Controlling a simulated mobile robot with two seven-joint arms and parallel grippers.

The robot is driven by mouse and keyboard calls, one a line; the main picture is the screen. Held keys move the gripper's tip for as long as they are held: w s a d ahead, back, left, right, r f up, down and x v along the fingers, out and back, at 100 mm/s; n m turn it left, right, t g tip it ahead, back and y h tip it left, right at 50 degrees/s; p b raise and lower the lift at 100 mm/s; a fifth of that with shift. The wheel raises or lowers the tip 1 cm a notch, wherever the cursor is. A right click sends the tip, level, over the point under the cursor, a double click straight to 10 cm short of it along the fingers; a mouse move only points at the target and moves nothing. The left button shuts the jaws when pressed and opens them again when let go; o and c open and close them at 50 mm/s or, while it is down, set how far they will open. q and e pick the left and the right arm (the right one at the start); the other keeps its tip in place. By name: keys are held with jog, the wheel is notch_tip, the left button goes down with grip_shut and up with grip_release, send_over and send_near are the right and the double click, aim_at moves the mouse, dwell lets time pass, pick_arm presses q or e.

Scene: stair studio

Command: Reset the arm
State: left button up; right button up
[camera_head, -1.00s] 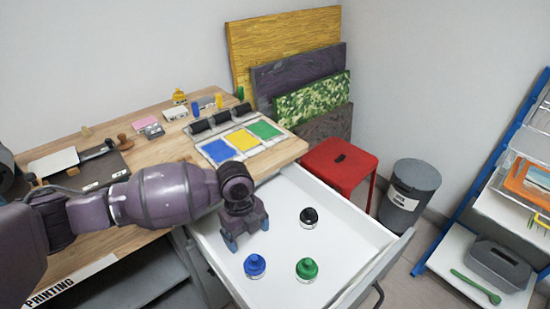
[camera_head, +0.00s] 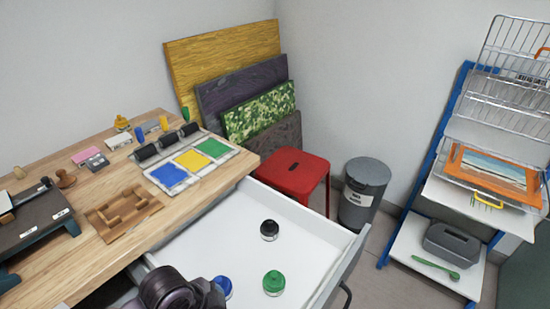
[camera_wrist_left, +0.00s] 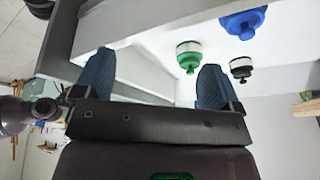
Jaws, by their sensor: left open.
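My left arm (camera_head: 172,288) shows only as a dark purple piece at the bottom edge of the head view, at the drawer's near side. It hides part of the blue bottle. In the left wrist view my left gripper (camera_wrist_left: 153,72) has its two blue fingers wide apart with nothing between them. Beyond the fingers, the green bottle (camera_wrist_left: 188,53), blue bottle (camera_wrist_left: 242,22) and black bottle (camera_wrist_left: 241,68) show in the white drawer, apart from the fingers. My right gripper is in neither view.
The open white drawer (camera_head: 215,240) juts from the wooden bench (camera_head: 100,235). A wooden holder (camera_head: 122,211) and a tray with ink pads (camera_head: 190,165) lie on the bench. A red stool (camera_head: 295,172), grey bin (camera_head: 362,195) and blue-framed rack (camera_head: 440,150) stand beyond.

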pick_arm(q)
jog(key=s+a+r+n+t+y, duration=0.15)
jog(key=s+a+n+y, duration=0.35)
jog(key=s+a+n, duration=1)
jog(key=w+f+m+t, duration=0.1)
jog(key=w+f+t, duration=0.7)
jog(key=f, duration=0.2)
jog(key=shift+w+a+h, duration=0.3)
jog(key=shift+h, duration=0.1)
